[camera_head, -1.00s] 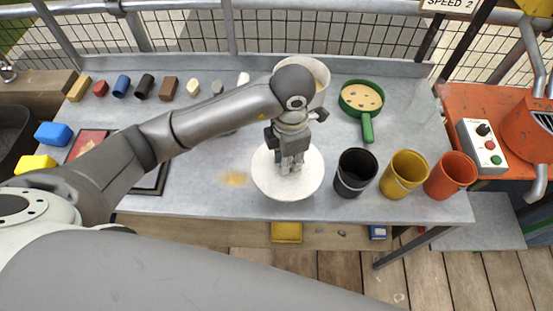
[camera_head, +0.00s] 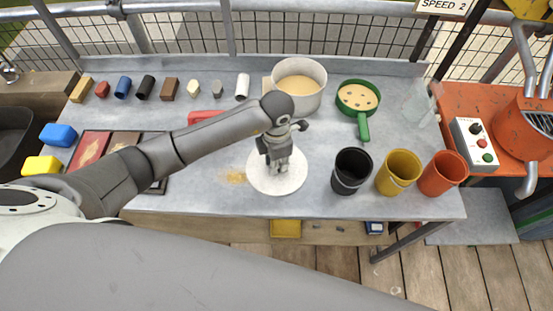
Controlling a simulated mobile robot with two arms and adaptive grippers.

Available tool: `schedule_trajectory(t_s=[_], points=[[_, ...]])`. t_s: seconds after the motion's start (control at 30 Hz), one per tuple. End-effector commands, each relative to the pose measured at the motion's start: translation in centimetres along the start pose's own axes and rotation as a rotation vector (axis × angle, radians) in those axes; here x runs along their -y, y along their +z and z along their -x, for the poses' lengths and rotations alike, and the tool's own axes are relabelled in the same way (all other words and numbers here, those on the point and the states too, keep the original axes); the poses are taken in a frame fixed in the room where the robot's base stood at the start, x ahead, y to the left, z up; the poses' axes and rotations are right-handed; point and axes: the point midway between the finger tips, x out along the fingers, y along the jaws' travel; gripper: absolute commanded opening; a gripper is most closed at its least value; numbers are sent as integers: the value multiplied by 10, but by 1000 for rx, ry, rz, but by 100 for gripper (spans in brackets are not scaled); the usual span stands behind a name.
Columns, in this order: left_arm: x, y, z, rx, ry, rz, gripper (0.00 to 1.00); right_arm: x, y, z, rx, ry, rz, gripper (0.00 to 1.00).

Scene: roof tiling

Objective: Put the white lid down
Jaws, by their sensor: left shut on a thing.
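The white lid (camera_head: 290,181) is a round disc near the front edge of the grey workbench (camera_head: 210,202). My left gripper (camera_head: 277,168) is above the lid's middle, pointing down, and is shut on it. The gripper hides the lid's centre. The lid looks level and lies at or just above the bench top; I cannot tell whether it touches. A white pot (camera_head: 312,98) with tan contents stands open behind it. My right gripper is not in view.
A black cup (camera_head: 350,172), a yellow cup (camera_head: 397,173) and an orange cup (camera_head: 442,174) stand right of the lid. A green pan (camera_head: 364,126) is behind them. Several small coloured pieces line the back left. Two framed panels (camera_head: 112,146) lie at the left.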

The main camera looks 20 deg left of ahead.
Motion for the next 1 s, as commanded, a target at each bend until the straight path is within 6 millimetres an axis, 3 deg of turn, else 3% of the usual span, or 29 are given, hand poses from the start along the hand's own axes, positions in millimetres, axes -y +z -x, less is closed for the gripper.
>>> schedule_trajectory(t_s=[0.1,0.13,0.3,0.73,1.0], points=[[0,0,-4,0,1,0,0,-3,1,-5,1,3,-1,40],[0,0,-3,0,1,0,24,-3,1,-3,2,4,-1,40],[0,0,-3,-1,0,0,43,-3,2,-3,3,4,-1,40],[-1,1,6,2,2,-1,43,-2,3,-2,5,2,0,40],[-1,1,60,5,4,-2,43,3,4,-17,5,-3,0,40]])
